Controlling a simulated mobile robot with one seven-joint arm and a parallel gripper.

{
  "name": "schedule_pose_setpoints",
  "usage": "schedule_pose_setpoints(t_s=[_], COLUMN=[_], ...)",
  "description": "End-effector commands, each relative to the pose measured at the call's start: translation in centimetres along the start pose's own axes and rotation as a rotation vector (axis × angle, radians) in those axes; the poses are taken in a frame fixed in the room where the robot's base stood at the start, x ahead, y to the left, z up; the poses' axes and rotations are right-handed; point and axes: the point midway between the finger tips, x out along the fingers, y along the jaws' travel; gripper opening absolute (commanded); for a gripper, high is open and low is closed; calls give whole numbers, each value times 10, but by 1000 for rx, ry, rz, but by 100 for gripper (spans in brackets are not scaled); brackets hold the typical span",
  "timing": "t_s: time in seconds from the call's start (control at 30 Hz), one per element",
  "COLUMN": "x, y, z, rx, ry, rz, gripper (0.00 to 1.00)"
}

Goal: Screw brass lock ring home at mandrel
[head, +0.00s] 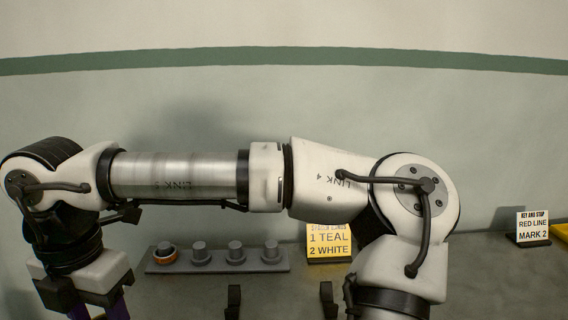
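My gripper (98,308) is at the bottom left, pointing down below a pale wrist block. Two purple parts show at its lower end, but the frame's bottom edge cuts off the tips, so I cannot see whether it holds anything. An orange-brown ring (165,258) sits around the leftmost peg of a grey rack (277,266), to the right of my gripper and apart from it. I cannot tell whether this is the brass lock ring. No mandrel can be made out.
Several grey pegs (236,251) stand on the rack. Two black uprights (233,300) rise at the bottom middle. A yellow sign (329,243) reads "1 TEAL 2 WHITE". A sign (532,228) at right reads "RED LINE MARK 2". My arm spans the view, hiding part of the bench.

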Motion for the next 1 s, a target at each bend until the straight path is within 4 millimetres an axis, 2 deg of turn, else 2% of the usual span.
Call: schedule_pose_setpoints(t_s=[0.6,0.63,0.9,1.0], x=[1,1,1,1], y=[0,0,0,0], z=[0,0,0,0], rx=[833,824,817,817], ry=[0,0,0,0], rz=[-1,-1,-1,-1], gripper=[22,46,10,0])
